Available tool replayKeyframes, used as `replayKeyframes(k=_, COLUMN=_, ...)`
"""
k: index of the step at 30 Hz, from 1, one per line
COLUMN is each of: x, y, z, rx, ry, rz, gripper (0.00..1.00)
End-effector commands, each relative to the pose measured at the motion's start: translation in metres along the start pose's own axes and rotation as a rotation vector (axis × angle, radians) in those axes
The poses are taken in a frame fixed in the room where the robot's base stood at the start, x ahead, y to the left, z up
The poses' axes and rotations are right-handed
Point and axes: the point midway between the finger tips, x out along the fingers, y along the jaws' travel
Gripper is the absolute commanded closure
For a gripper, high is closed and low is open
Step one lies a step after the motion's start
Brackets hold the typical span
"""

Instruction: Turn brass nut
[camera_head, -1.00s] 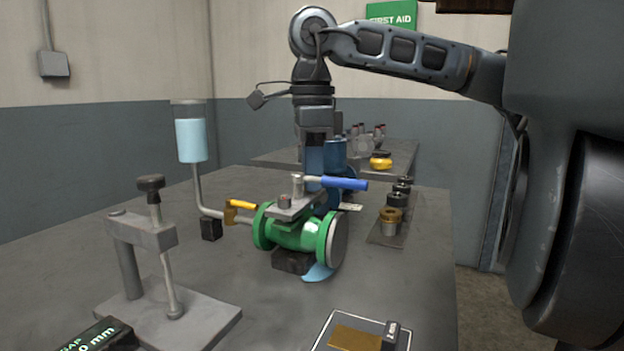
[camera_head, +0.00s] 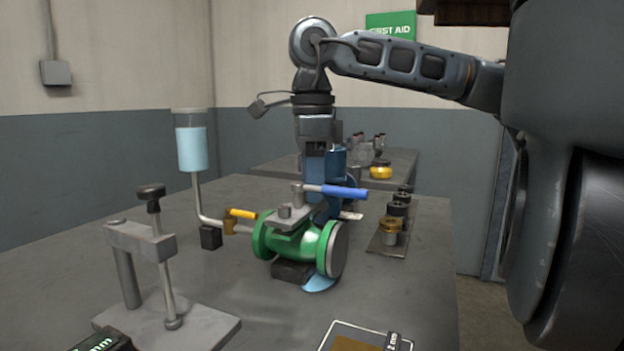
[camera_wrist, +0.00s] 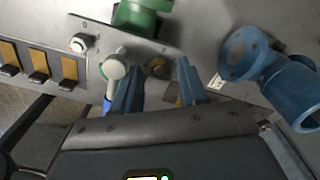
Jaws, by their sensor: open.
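A brownish round nut (camera_wrist: 159,67), apparently the brass one, shows in the wrist view on the grey plate. It lies just beyond and between the two blue fingers of my gripper (camera_wrist: 158,82), which are spread apart with nothing held. Whether they reach around the nut I cannot tell. A grey lever post (camera_wrist: 115,68) with a blue handle is just left of the fingers. In the head view my gripper (camera_head: 316,165) points down behind the green valve (camera_head: 297,241) and its blue-handled lever (camera_head: 344,192). The fingertips and nut are hidden there.
A blue flanged pipe (camera_wrist: 258,62) is close right of my fingers in the wrist view. A clamp stand (camera_head: 142,238), a liquid-filled cup on a bent pipe (camera_head: 190,147) and a strip with brass and black fittings (camera_head: 390,231) surround the valve.

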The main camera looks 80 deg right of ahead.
Motion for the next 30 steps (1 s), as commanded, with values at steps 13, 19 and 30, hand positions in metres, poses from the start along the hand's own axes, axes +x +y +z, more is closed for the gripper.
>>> replayKeyframes(k=13, x=-0.0045, y=0.0000, z=0.0006, rx=-0.111, ry=-0.002, rz=0.002, gripper=0.56)
replayKeyframes(k=19, x=-0.0068, y=-0.0007, z=0.0009, rx=-0.317, ry=-0.003, rz=0.003, gripper=0.56)
replayKeyframes(k=30, x=-0.0066, y=-0.0019, z=0.0014, rx=-0.644, ry=-0.002, rz=0.003, gripper=0.56)
